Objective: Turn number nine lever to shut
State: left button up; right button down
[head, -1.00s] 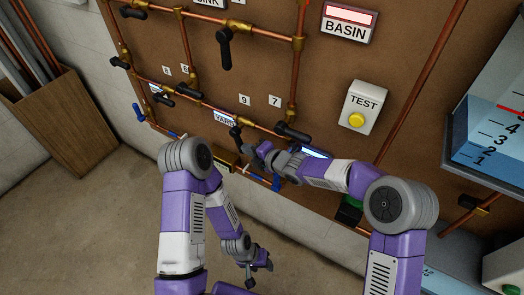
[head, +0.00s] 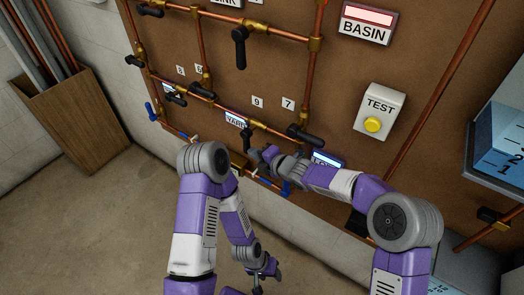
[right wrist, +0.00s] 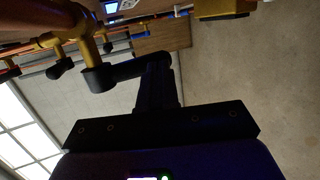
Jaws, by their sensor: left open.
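The number nine label (head: 257,101) is on the brown board in the head view. A black lever (head: 248,136) hangs below it from a brass valve on the lower copper pipe. My right gripper (head: 256,154) is at this lever's lower end. In the right wrist view, a black lever (right wrist: 124,72) runs from its brass valve to the tips of my right gripper (right wrist: 157,62). The fingers look closed together, with the lever against or behind their tips; exact contact is hidden. My left gripper (head: 264,271) is open, low and away from the board.
The number seven label (head: 288,104) has a black lever (head: 305,135) close to the right of my right gripper. A blue-handled valve (head: 286,187) is below. A TEST box (head: 380,111) with a yellow button is at right. Floor at left is clear beside a wooden bin (head: 75,120).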

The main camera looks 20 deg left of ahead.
jog(key=shift+f, duration=0.1)
jog(key=s+d, duration=0.5)
jog(key=d, duration=0.8)
jog(key=shift+s, duration=0.15)
